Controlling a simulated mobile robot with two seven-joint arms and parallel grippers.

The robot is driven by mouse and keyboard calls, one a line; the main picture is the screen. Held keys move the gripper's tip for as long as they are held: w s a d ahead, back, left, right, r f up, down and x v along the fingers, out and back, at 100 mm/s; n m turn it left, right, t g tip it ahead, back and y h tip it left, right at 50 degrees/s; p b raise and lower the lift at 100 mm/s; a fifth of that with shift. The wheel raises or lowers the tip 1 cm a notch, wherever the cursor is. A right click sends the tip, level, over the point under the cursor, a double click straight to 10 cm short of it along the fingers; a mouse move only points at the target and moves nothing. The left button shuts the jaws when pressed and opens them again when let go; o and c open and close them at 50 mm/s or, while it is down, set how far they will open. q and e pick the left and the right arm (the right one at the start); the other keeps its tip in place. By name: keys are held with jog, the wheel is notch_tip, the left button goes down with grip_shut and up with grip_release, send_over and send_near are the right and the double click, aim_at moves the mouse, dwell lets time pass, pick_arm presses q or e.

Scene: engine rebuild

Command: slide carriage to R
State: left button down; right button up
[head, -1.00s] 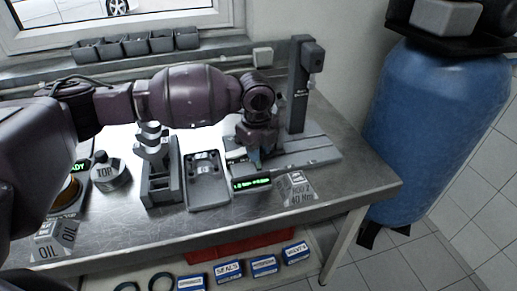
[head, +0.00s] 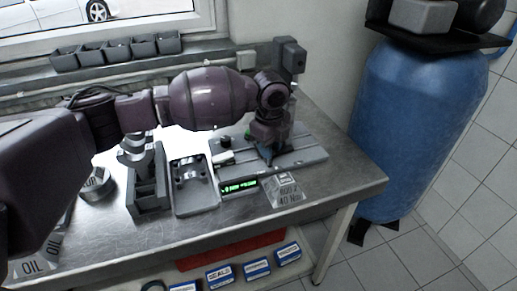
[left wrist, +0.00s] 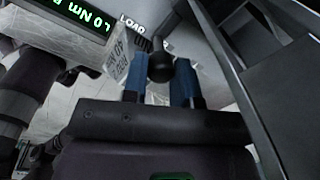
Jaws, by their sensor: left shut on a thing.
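My left gripper (head: 270,156) reaches down over the grey slide base (head: 312,158) on the bench, near the foot of its upright column (head: 288,62). In the left wrist view, the blue fingertips (left wrist: 162,82) are closed on a black round knob (left wrist: 161,66). The knob appears to belong to the carriage, whose body is mostly hidden by my gripper and forearm in the head view. The "R" mark cannot be made out. My right gripper is not in view.
A green-lit display (head: 238,186) and a torque sign (head: 285,190) stand along the base's front. A grey tray (head: 196,200) and a crankshaft stand (head: 148,195) sit to the left. A blue drum (head: 415,130) stands right of the bench.

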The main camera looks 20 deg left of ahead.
pick_arm(q)
jog(key=shift+w+d, duration=0.5)
jog(key=shift+d, duration=0.25)
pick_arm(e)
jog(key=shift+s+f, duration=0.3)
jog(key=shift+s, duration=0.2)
pick_arm(q)
jog(key=c, duration=0.9)
grip_release()
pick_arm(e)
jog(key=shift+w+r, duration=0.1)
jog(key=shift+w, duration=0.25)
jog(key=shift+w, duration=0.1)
pick_arm(q)
jog(key=shift+r, duration=0.15)
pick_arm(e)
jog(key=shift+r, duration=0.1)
